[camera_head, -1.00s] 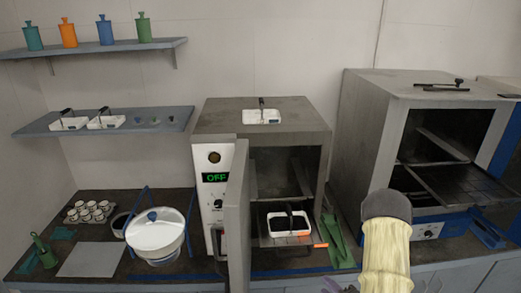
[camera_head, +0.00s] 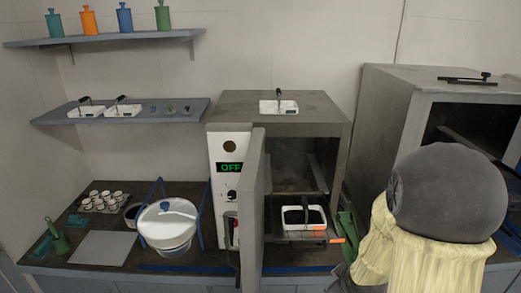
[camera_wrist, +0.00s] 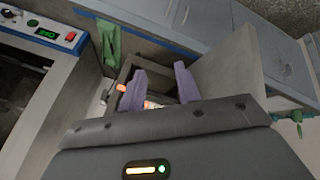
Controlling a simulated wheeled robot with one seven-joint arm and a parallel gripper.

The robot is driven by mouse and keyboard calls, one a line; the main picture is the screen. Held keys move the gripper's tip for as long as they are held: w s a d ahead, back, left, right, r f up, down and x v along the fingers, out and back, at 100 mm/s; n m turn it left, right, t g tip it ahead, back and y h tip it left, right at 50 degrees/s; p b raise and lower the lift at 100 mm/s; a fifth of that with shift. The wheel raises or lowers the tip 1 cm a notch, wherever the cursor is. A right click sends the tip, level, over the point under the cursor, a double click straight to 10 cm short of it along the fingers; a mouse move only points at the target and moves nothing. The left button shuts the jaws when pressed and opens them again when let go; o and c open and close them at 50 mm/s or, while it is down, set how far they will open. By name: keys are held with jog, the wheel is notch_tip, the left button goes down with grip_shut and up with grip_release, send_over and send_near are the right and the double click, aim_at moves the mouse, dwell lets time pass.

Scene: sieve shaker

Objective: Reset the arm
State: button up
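My gripper (camera_wrist: 160,82) shows in the wrist view with its two purple fingers apart and nothing clearly held between them. Behind the fingers I see part of a white tray with orange ends, some distance off. In the head view my arm, with a yellow cover and a large grey joint, fills the lower right and hides what is behind it. The fingers are not visible there. The small oven (camera_head: 282,110) has its door (camera_head: 252,205) swung open. A white tray with a black handle (camera_head: 304,218) sits on the rack at the oven's opening.
Another white tray (camera_head: 278,107) is on top of the oven. A larger open oven (camera_head: 455,90) stands at the right. A white lidded pot (camera_head: 167,222), small cups (camera_head: 104,199) and a grey mat (camera_head: 103,248) are at the left. The open door juts toward me.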

jog(key=s+a+r+m+g+b, duration=0.1)
jog(key=s+a+r+m+g, duration=0.2)
jog(key=s, duration=0.6)
jog(key=a+m, duration=0.2)
jog(key=m, duration=0.1)
jog(key=shift+a+r+m+g+y+b, duration=0.15)
jog(key=shift+a+m+g+y+b, duration=0.15)
jog(key=shift+a+m+b, duration=0.1)
